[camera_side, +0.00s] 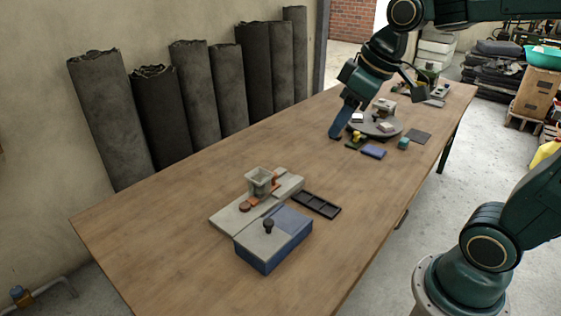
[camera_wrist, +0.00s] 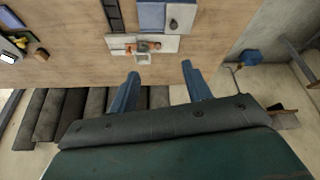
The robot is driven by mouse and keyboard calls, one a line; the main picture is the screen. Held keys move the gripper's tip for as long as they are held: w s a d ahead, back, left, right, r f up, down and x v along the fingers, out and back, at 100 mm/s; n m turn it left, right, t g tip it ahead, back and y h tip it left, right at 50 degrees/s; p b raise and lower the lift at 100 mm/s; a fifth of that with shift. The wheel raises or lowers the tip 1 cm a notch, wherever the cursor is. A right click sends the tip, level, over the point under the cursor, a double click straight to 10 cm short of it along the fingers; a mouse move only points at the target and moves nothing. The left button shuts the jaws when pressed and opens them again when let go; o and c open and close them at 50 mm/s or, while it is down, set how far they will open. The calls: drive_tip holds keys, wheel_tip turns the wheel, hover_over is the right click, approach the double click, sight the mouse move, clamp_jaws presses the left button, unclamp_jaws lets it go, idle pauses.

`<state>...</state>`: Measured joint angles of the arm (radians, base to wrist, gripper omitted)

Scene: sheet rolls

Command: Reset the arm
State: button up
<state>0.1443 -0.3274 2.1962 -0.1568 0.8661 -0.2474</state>
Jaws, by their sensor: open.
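My gripper (camera_side: 341,122) is over the far half of the wooden table (camera_side: 165,225) in the side view, left of a round dark plate (camera_side: 388,128). In the wrist view its two blue fingers (camera_wrist: 160,72) are spread apart with nothing between them. Beyond the fingertips, the wrist view shows the table (camera_wrist: 75,55) and a pale board (camera_wrist: 118,44) with a small cup-like block (camera_wrist: 142,58). Whether the fingers touch the table is hard to tell.
A blue-and-grey box (camera_side: 272,255) and a black slotted tray (camera_side: 316,204) lie on the near half. Small items, including a blue block (camera_side: 373,151) and a teal cube (camera_side: 404,143), lie around the plate. Several dark sheet rolls (camera_side: 160,115) lean on the wall behind the table.

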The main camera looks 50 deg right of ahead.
drive_tip(key=s+a+f+m, duration=0.1)
drive_tip(key=s+f+m, duration=0.1)
drive_tip(key=s, duration=0.9)
drive_tip(key=shift+s+a+f+m+t+h, duration=0.15)
drive_tip(key=shift+s+f+m+t+h, duration=0.15)
drive_tip(key=shift+s+m+t, duration=0.1)
